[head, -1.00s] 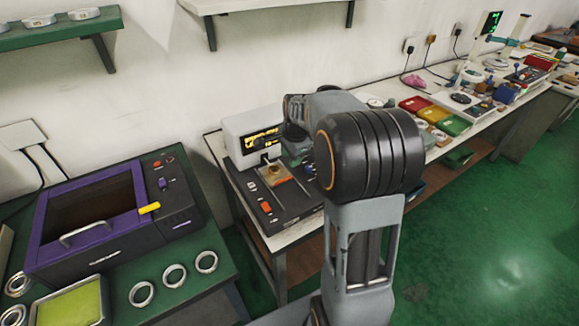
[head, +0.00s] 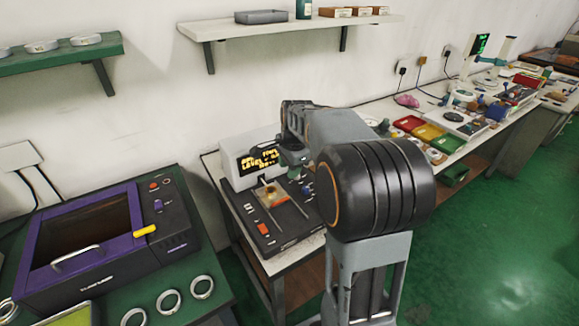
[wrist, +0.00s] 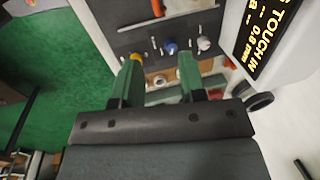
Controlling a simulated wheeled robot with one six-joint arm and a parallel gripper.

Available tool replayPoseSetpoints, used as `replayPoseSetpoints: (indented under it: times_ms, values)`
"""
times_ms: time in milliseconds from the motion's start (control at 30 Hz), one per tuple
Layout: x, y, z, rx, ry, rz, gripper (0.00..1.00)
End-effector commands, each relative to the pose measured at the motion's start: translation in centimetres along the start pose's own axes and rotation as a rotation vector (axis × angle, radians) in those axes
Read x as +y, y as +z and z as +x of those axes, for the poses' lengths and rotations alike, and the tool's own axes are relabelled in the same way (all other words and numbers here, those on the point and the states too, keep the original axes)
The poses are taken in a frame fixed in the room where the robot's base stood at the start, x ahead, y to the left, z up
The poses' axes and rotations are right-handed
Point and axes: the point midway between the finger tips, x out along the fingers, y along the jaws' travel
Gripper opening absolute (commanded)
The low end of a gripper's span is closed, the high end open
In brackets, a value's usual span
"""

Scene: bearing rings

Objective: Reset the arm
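My gripper (wrist: 158,65) shows in the wrist view with two green fingers, spread apart and with nothing between them. It hangs over a dark control panel (wrist: 172,42) with several knobs. In the head view my gripper (head: 295,170) is beside the white display unit (head: 232,150) with amber text; its fingertips are mostly hidden there. My arm reaches in from the lower right, its large black joint in front of the bench. Metal rings (head: 168,302) lie in a row on the green bench, apart from my gripper.
A purple-and-black box with a handle (head: 85,225) stands on the left bench. Wall shelves are above; the right one (head: 275,28) holds a grey tray and small boxes. Red, yellow and green trays (head: 427,132) stand along the far bench. Green floor lies open at right.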

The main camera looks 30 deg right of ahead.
Motion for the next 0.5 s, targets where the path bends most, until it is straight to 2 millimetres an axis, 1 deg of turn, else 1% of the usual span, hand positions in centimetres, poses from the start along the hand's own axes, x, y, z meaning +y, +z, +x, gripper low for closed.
replayPoseSetpoints:
  times_ms: [333,433,467,500]
  values:
    - [-0.01,0.00,0.02,0.000,0.000,-0.023,0.38]
    - [-0.06,-0.06,0.10,0.004,-0.005,-0.124,0.38]
    - [0.09,-0.05,0.33,0.004,-0.002,-0.170,0.38]
    - [0.66,0.07,1.00,0.001,0.012,-0.243,0.38]
